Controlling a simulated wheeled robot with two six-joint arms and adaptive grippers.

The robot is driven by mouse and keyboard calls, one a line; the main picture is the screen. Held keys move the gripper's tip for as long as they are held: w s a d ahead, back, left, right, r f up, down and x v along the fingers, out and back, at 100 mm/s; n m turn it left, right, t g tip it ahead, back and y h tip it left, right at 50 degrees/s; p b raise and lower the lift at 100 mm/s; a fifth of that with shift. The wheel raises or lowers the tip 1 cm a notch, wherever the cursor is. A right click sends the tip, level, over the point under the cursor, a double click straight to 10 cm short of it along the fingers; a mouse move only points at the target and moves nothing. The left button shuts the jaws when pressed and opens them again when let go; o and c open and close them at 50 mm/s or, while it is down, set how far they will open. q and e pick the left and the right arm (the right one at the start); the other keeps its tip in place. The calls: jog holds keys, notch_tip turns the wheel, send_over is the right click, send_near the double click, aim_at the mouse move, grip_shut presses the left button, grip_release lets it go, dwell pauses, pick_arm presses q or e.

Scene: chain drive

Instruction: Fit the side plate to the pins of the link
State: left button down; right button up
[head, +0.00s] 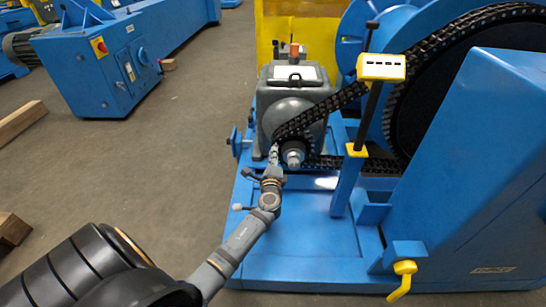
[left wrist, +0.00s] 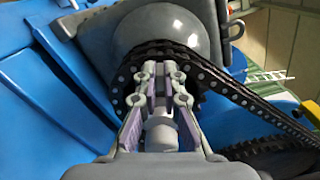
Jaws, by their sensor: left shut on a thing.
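My left gripper (head: 274,172) reaches in from the lower left to the chain at the small sprocket. It is shut on a small pale metal piece (head: 273,153), which looks like the side plate. In the left wrist view the fingers of my left gripper (left wrist: 160,76) close in front of the black chain (left wrist: 215,77), and the held piece is mostly hidden between them. The chain (head: 340,98) wraps the small sprocket by the shaft end (head: 293,157). I cannot make out the link's pins, nor whether the plate touches them. My right gripper is out of view.
A grey gearbox (head: 262,90) stands behind the sprocket on a blue base frame (head: 290,245). A yellow block on a post (head: 381,67) stands right of it. The large wheel and blue guard (head: 490,170) fill the right. Open floor lies left.

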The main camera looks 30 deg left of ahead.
pick_arm(q)
jog(key=shift+w+a, duration=0.25)
jog(key=shift+w, duration=0.15)
jog(key=c, duration=1.4)
grip_release()
jog(key=v, duration=1.2)
jog(key=shift+w, duration=0.1)
